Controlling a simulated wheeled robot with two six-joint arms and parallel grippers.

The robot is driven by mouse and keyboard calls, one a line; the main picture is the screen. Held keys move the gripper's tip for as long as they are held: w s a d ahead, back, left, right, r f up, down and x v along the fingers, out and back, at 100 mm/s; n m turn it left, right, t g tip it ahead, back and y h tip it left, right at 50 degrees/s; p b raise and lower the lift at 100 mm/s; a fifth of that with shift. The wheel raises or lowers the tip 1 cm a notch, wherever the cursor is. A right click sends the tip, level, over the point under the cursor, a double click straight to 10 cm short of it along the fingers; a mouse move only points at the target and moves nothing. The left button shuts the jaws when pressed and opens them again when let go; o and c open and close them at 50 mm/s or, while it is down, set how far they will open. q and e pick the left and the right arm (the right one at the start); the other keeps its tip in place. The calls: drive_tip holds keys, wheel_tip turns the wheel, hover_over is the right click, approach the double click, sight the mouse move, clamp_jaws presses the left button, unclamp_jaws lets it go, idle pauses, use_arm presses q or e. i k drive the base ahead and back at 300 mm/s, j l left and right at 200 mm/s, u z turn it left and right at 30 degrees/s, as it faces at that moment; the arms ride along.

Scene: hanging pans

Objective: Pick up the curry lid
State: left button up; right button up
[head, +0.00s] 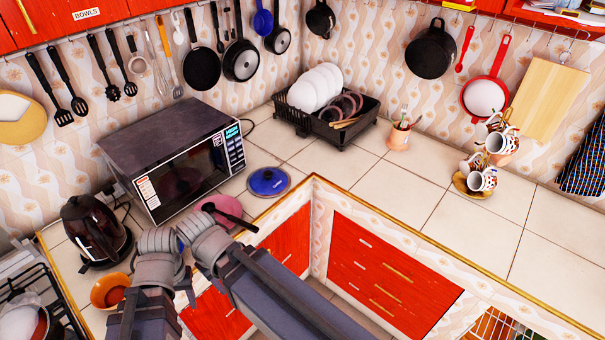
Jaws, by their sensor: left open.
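A round blue lid with a pale rim and a dark knob (268,181) lies on the tiled counter, right of the microwave; I take it for the curry lid. My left gripper (186,284) is open, low at the left, in front of the microwave and apart from the lid. My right gripper (208,238) is just to its right, nearer the lid but apart from it. Its fingers are not clear, so its opening cannot be told. A pink pan (222,206) with a dark handle is partly hidden behind my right gripper.
The microwave (180,155) stands behind my grippers, with a black kettle (95,230) and an orange pot (110,290) at left. A dish rack (325,118) with white plates stands behind the lid. A mug tree (490,160) stands at right. The right counter is largely clear.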

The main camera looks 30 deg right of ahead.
sight(267, 182)
drive_tip(key=i+l+z, duration=0.5)
drive_tip(key=i, duration=0.25)
drive_tip(key=i+l, duration=0.25)
drive_tip(key=i, duration=0.1)
